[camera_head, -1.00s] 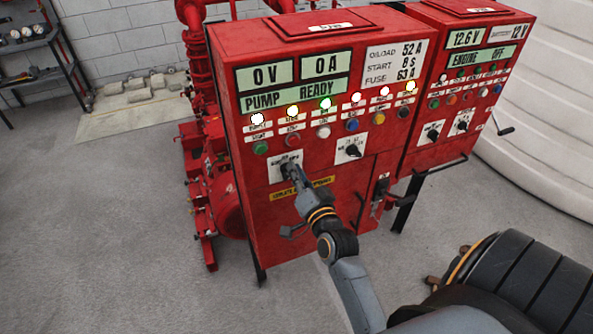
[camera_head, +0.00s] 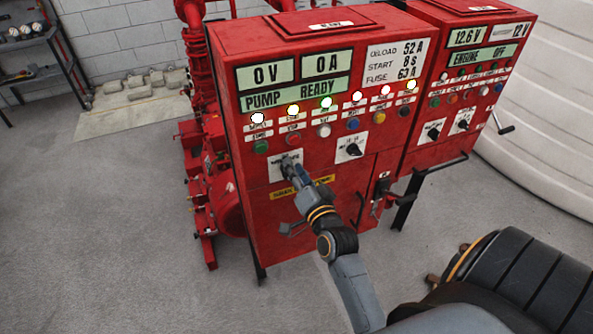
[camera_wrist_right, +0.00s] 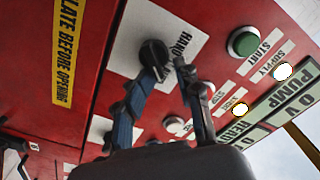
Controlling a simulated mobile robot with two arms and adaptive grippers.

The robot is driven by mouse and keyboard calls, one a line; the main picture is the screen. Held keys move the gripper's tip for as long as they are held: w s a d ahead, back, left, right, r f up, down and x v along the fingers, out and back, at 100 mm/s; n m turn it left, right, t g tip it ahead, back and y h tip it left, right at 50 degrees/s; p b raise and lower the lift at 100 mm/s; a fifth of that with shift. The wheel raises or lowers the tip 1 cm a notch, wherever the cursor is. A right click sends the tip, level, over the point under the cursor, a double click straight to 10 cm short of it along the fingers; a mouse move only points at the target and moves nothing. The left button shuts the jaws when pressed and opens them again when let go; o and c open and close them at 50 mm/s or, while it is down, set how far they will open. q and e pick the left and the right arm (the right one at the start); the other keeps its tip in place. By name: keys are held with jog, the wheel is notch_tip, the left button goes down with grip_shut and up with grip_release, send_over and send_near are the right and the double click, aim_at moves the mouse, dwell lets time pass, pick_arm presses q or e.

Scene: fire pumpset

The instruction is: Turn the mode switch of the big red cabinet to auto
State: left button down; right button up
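The big red cabinet (camera_head: 300,225) stands in the middle of the head view. Its left mode switch sits on a white plate (camera_head: 276,168) under the row of push buttons; my right gripper mostly hides the knob there. In the wrist view the black switch knob (camera_wrist_right: 153,54) shows on the white plate, by the tip of the left-hand finger. My right gripper (camera_head: 290,172) is at this plate, and in the wrist view (camera_wrist_right: 169,72) its fingers are apart with white plate showing between the tips. I cannot tell whether a finger touches the knob. My left gripper is not in view.
A second switch (camera_head: 352,149) sits to the right on the same cabinet. A green start button (camera_wrist_right: 243,42) is near the plate. A smaller red cabinet (camera_head: 460,90) stands at the right, and red pump pipework (camera_head: 215,190) at the left. The floor in front is clear.

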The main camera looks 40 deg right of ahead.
jog(key=shift+s, duration=0.1)
jog(key=v, duration=1.2)
jog(key=shift+d+f, duration=0.1)
jog(key=s+a+f+n+g+y+b, duration=0.1)
jog(key=s+a+f+n+g+y, duration=0.15)
jog(key=f, duration=0.95)
jog(key=s+a+f+n+g+y+b, duration=0.15)
jog(key=a+f, duration=0.25)
jog(key=f, duration=0.9)
jog(key=s+a+f+n+g+y+b, duration=0.1)
jog(key=a+f+n+g+b, duration=0.15)
jog(key=f, duration=0.95)
jog(key=s+a+f+n+g+b, duration=0.15)
jog(key=s+f+n+g, duration=0.3)
jog(key=s+f, duration=0.85)
jog(key=s+d+f+n+g, duration=0.1)
jog(key=s+f+g, duration=0.1)
jog(key=s+f, duration=0.4)
jog(key=s+d+f+n+g+b, duration=0.1)
jog(key=s+d+f+n+g, duration=0.1)
jog(key=s+f, duration=0.4)
jog(key=shift+s+g+h, duration=0.3)
jog(key=shift+s+g, duration=0.4)
jog(key=shift+s, duration=0.25)
